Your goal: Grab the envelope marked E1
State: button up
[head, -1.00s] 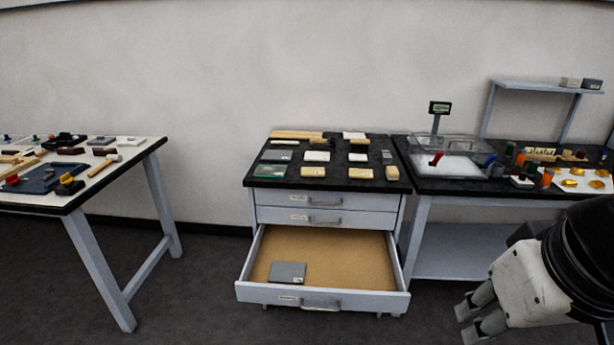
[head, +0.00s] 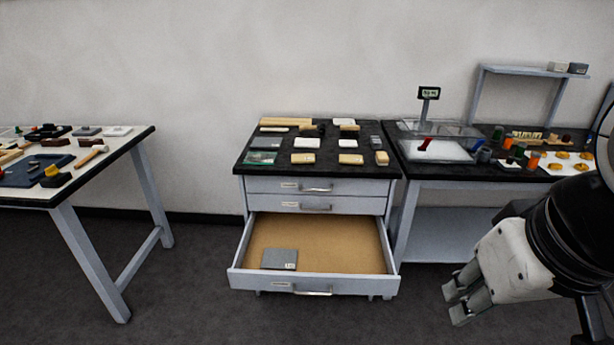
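A flat grey envelope-like item (head: 277,258) with a small white label lies in the open bottom drawer (head: 340,245), toward its front left. The label is too small to read, so I cannot tell whether it says E1. Several cream, white and grey flat items lie on the black cabinet top, among them a grey one (head: 267,143) at the left; their marks are unreadable too. My gripper (head: 456,303) is at the lower right, in front of the right bench and right of the drawer, apart from everything. Its fingers point down-left and look empty; their gap is unclear.
The open drawer juts out from the cabinet (head: 318,186). A bench (head: 420,178) with a scale, jars and a shelf stands at right. A white-topped table (head: 128,150) with tools stands at left. Dark floor (head: 200,290) is clear between table and cabinet.

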aim_at(343, 159)
jog(key=i+l+u, duration=0.3)
jog(key=i+l, duration=0.5)
jog(key=i, duration=0.25)
jog(key=i+l+u, duration=0.3)
jog(key=i+l, duration=0.65)
jog(key=l, duration=0.15)
